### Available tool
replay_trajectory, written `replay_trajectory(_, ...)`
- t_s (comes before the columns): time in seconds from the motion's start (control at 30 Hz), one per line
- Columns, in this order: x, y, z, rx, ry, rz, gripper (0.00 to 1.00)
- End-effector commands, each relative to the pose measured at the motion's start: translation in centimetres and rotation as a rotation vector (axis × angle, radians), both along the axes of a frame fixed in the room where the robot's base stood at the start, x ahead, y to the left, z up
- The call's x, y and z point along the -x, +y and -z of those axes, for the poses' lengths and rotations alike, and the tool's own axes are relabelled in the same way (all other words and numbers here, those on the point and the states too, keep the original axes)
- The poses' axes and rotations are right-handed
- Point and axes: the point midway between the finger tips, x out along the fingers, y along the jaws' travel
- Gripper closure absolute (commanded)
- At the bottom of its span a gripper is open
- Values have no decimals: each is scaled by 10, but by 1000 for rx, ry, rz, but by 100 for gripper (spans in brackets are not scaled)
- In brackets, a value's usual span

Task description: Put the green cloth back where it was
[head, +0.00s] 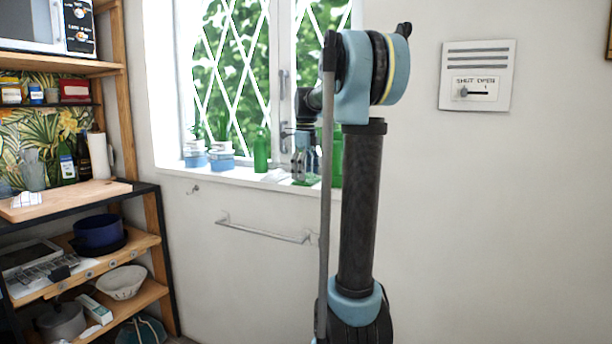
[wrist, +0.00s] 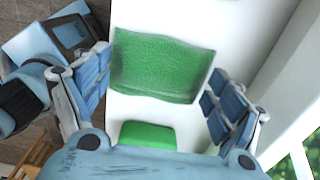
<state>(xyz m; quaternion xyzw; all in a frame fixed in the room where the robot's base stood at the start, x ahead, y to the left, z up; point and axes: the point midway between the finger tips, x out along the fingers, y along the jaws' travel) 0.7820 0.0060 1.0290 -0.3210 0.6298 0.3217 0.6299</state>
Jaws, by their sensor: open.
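A green cloth (wrist: 162,66) with a textured surface lies on the white windowsill in the wrist view. A little green also shows on the sill below my gripper in the head view (head: 305,182). My gripper (wrist: 158,98) is open, its blue padded fingers apart on either side of the view. The cloth lies beyond and between the fingers; I cannot tell whether they touch it. A second, smoother green thing (wrist: 147,134) shows nearer the palm, partly hidden by my gripper; I cannot tell what it is.
The windowsill (head: 258,180) also holds a green bottle (head: 261,150) and blue-and-white pots (head: 221,160) left of my gripper. Another green thing stands partly behind my arm. An empty wall rail (head: 262,231) is below the sill. A shelf unit (head: 150,225) stands at left.

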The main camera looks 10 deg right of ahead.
Motion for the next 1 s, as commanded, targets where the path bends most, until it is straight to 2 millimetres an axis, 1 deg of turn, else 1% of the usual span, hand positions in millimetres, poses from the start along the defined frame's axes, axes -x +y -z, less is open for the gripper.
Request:
replay_trajectory(0.13, 0, 0, -6, 0, 0, 0, 14)
replay_trajectory(0.23, 0, 0, -16, 0, 0, 0, 14)
replay_trajectory(0.6, 0, 0, -83, 0, 0, 0, 14)
replay_trajectory(0.7, 0, 0, -98, 0, 0, 0, 14)
replay_trajectory(0.83, -1, 0, -111, 0, 0, 0, 14)
replay_trajectory(1.0, 0, 0, -120, 0, 0, 0, 14)
